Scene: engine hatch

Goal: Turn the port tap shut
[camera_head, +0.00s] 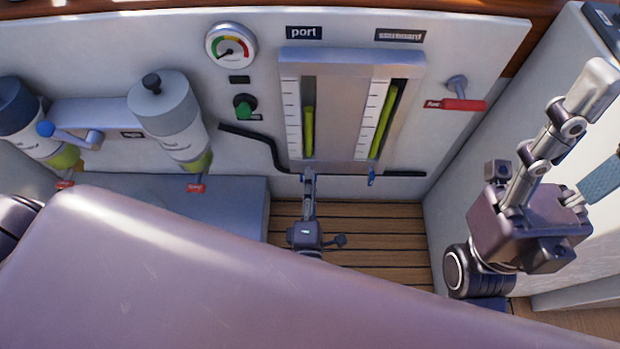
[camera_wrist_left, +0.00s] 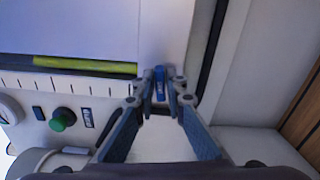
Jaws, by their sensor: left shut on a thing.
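The port sight gauge (camera_head: 308,130) is the left tube under the "port" label (camera_head: 304,32), with a yellow-green column in it. The port tap is at its foot, mostly hidden by my gripper in the head view. My left gripper (camera_head: 309,176) reaches up to it from below. In the left wrist view, my left gripper (camera_wrist_left: 160,92) is shut on the port tap's blue handle (camera_wrist_left: 160,78), which looks crosswise to the yellow-green column (camera_wrist_left: 85,66). The other blue tap (camera_head: 372,177) is under the right tube. My right gripper (camera_head: 598,130) is open and empty at the right.
A round dial (camera_head: 231,46) and a green knob (camera_head: 244,107) are left of the gauges. Two filter canisters (camera_head: 168,115) stand further left. A black hose (camera_head: 262,142) runs behind the taps. Plank floor (camera_head: 385,240) lies below.

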